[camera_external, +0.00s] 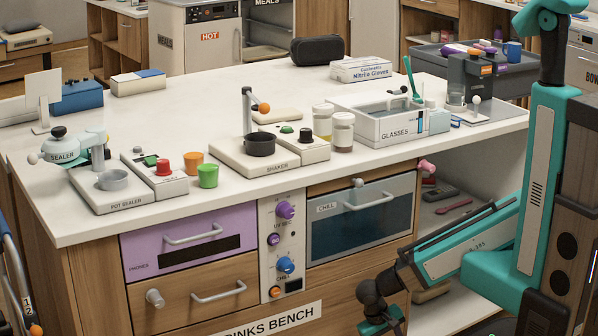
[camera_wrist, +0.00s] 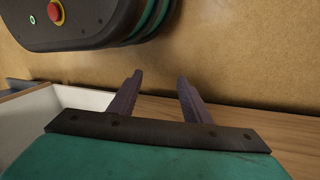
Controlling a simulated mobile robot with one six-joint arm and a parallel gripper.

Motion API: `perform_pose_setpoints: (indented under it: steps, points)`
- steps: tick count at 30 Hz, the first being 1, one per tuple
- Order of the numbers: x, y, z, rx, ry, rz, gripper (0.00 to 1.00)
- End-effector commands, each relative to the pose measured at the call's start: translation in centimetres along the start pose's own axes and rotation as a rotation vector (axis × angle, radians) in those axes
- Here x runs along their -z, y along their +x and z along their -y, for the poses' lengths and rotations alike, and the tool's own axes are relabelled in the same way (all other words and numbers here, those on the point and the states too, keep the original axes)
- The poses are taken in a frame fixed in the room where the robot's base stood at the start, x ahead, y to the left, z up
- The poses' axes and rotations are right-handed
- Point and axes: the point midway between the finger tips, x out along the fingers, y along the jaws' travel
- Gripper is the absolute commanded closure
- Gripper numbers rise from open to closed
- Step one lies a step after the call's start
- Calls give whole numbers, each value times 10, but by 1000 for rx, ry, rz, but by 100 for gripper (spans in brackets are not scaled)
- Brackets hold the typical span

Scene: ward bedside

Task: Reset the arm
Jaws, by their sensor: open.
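My gripper shows in the wrist view (camera_wrist: 160,98), with its two dark fingers apart and nothing between them. In the external view my teal and dark arm reaches down and to the left at the right side, in front of the bench. The gripper end there (camera_external: 388,325) is low, near the bottom edge, and partly cut off by the frame. It is in front of the bench's lower front, below the worktop, and appears to hold nothing.
The white bench (camera_external: 300,95) bears a pot sealer (camera_external: 113,180), a shaker (camera_external: 261,146), cups, jars (camera_external: 343,130) and a glasses bin (camera_external: 395,130). Its front has a purple drawer (camera_external: 190,236) and a chill drawer (camera_external: 360,212). An open shelf (camera_external: 460,215) is behind my arm.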

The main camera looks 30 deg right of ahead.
Motion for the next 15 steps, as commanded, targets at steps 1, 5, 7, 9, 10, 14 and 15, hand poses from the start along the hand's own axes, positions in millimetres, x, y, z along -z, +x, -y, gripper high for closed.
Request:
perform_pose_setpoints:
  steps: [1,5,7,9,10,14,15]
  points:
    - [3,-7,-14,-8,7,11,56]
    - [10,-8,-37,-25,16,31,56]
    - [14,-9,-50,-35,18,40,56]
    - [18,-11,-63,-45,21,46,56]
    - [19,-12,-68,-49,21,48,56]
    - [25,-15,-92,-67,21,57,56]
    - [27,-17,-99,-72,21,60,56]
